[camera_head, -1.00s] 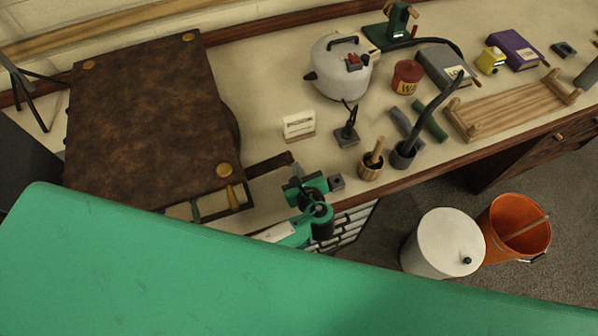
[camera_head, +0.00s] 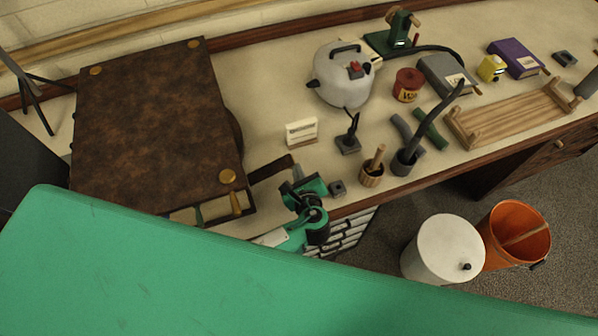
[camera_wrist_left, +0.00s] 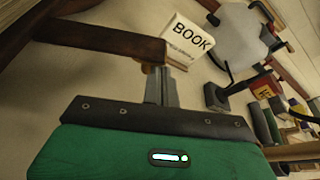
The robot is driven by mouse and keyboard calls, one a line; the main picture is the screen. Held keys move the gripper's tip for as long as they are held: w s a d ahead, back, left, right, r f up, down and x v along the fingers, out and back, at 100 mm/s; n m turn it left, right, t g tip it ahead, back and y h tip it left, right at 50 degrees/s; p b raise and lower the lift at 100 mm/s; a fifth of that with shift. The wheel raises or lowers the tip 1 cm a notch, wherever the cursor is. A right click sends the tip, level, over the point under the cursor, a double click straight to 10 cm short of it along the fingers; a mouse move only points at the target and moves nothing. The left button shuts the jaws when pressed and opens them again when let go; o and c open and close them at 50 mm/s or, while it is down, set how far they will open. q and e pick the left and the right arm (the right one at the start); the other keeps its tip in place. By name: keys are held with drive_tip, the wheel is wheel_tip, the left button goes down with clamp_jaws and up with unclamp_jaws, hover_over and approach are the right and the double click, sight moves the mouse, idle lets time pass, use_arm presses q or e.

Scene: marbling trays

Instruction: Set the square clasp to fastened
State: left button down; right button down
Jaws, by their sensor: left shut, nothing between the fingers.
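A large dark brown mottled book or case (camera_head: 150,120) with round brass studs lies on the bench at the left. A dark brown strap (camera_head: 270,168) sticks out from its right side, standing away from the cover; I take it for the square clasp, but its square shape is not clear. In the left wrist view the strap (camera_wrist_left: 95,43) ends beside a small brassy piece (camera_wrist_left: 150,67). My left gripper (camera_head: 297,172) is at the strap's free end, its fingers (camera_wrist_left: 162,82) shut and empty. Contact with the strap cannot be told. My right gripper is not in view.
A grey kettle-like pot (camera_head: 342,85), a dark stand (camera_head: 348,143) and a wooden cup (camera_head: 371,175) are farther right.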

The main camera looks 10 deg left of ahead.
use_arm(q)
drive_tip(key=s+a+r+n+t+h+p, duration=0.1)
drive_tip(key=s+a+r+n, duration=0.3)
drive_tip(key=r, duration=0.5)
drive_tip(key=shift+a+n+t+h+p, duration=0.3)
drive_tip(key=shift+a+n+t+p, duration=0.25)
drive_tip(key=shift+a, duration=0.45)
drive_tip(key=shift+r, duration=0.1)
